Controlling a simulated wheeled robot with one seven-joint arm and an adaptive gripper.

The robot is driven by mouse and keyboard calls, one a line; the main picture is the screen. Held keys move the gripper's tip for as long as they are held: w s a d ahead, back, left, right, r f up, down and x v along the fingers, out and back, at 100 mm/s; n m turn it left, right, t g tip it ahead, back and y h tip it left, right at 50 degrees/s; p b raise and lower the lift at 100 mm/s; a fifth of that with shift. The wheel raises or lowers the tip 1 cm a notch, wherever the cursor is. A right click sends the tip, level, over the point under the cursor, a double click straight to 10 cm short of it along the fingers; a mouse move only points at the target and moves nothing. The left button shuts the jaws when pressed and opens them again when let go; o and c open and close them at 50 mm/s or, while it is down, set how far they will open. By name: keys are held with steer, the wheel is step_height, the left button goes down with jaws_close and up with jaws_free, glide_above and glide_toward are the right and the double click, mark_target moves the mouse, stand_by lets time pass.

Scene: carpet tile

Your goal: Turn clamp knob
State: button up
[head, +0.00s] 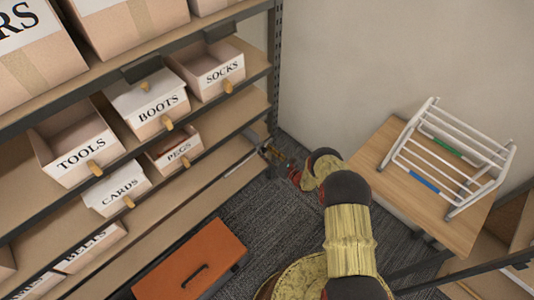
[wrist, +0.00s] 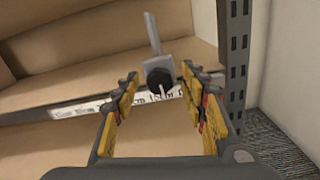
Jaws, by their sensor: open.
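The clamp's dark round knob (wrist: 159,78) shows in the wrist view, with a thin pale pin in front of it. It sits on a grey clamp body (wrist: 157,50) with an upright bar, at a shelf edge. My gripper (wrist: 160,85) is open, with yellow-padded fingers on either side of the knob in the picture. I cannot tell whether either finger touches it. In the head view my gripper (head: 272,152) is at the right end of the lower shelves, beside a grey metal bar (head: 241,161). The knob is too small to make out there.
A dark perforated shelf post (wrist: 236,60) stands close right of my gripper. Labelled boxes such as PEGS (head: 174,153) fill the shelves. A red-orange case (head: 190,262) lies at lower left. A wooden table (head: 375,160) with a white rack (head: 450,160) stands right. Grey carpet (head: 265,215) lies between.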

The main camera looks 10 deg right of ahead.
steer(key=c, duration=0.3)
steer(key=c, duration=0.7)
jaws_close()
